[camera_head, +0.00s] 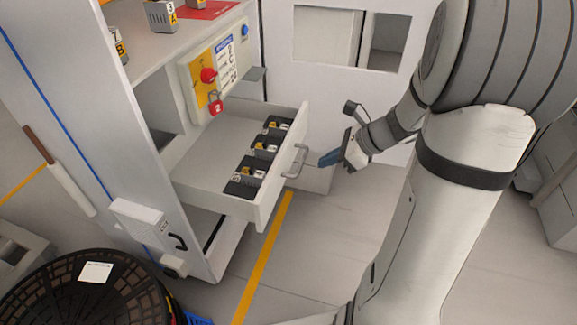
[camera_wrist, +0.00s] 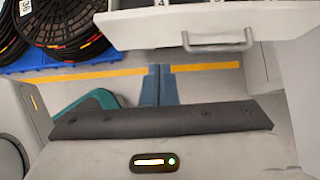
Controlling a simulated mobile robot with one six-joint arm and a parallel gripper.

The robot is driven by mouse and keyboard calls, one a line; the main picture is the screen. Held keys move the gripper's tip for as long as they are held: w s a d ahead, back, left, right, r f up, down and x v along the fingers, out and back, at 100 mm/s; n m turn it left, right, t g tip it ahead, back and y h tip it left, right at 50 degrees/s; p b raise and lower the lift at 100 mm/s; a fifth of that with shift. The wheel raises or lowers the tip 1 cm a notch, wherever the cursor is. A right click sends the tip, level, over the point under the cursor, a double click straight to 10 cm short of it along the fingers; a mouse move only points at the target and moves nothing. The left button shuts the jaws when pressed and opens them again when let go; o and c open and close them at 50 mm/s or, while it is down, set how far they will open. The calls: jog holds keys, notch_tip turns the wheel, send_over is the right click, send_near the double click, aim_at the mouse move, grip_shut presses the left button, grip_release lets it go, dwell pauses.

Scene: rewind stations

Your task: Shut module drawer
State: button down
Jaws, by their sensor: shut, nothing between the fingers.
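The module drawer (camera_head: 279,183) is pulled well out of the cabinet, with its handle (camera_head: 295,160) on the front face. Several dark modules with yellow and white marks, such as one module (camera_head: 243,185), sit in a row inside it. In the wrist view the drawer front (camera_wrist: 155,27) and its handle (camera_wrist: 217,44) show at the top. My gripper (camera_head: 328,159) is just right of the handle in the head view, with a gap between them. Its blue fingers (camera_wrist: 158,85) are together and empty, pointing toward the drawer side. Nothing touches the drawer front.
The cabinet (camera_head: 95,110) stands left of the drawer, with a red padlock (camera_head: 215,103) and a label panel above it. A black reel (camera_head: 85,292) is at the lower left. A yellow floor line (camera_head: 262,262) runs below the drawer. Floor between drawer and my arm is clear.

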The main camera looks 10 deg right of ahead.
aim_at(275, 174)
jog(key=b+x, duration=0.1)
jog(key=x, duration=0.3)
jog(key=a+r+b+x, duration=0.1)
jog(key=x, duration=0.3)
jog(key=b+x, duration=0.1)
jog(key=x, duration=0.3)
jog(key=shift+w+a+r+b, duration=0.15)
jog(key=shift+w+r+b, duration=0.05)
jog(key=shift+w+b, duration=0.15)
jog(key=shift+w+a, duration=0.25)
jog(key=shift+a, duration=0.25)
jog(key=shift+w, duration=0.1)
